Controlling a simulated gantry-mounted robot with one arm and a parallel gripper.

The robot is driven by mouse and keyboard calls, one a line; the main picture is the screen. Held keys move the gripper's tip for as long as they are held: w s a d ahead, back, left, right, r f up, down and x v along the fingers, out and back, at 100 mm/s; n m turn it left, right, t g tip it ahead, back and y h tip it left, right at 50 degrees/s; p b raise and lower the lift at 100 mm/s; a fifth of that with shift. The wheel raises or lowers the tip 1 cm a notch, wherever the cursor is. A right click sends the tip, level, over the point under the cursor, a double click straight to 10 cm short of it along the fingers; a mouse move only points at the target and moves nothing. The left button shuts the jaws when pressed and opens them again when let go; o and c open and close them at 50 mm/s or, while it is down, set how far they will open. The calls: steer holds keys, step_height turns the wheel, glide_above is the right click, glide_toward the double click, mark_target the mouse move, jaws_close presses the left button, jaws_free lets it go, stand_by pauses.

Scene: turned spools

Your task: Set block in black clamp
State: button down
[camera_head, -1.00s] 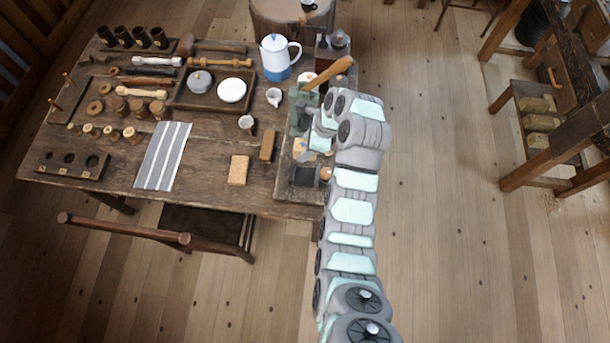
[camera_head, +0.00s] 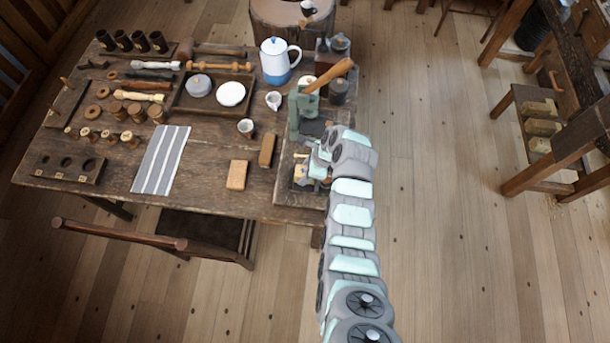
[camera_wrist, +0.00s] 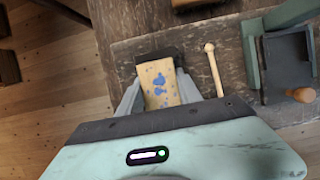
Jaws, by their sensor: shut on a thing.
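A pale wooden block with blue blotches (camera_wrist: 160,87) sits between the two fingers of my gripper (camera_wrist: 165,100) in the wrist view. In the head view my gripper (camera_head: 312,176) is over the front right part of the table, and the block (camera_head: 300,172) shows at its left side. A dark piece that looks like the black clamp (camera_wrist: 158,54) shows just beyond the block's far end. The block and gripper cover much of it. I cannot tell whether the block sits inside the clamp or above it.
A green press (camera_head: 303,108) with a long wooden handle (camera_head: 330,74) stands just behind my gripper. Its dark bed (camera_wrist: 287,60) lies right in the wrist view. A ball-ended rod (camera_wrist: 214,68) is close right of the block. Two blocks lie left, including a tan one (camera_head: 237,175).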

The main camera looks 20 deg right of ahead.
steer(key=shift+f, duration=1.35)
steer(key=c, duration=0.8)
jaws_free()
steer(key=shift+f, duration=0.1)
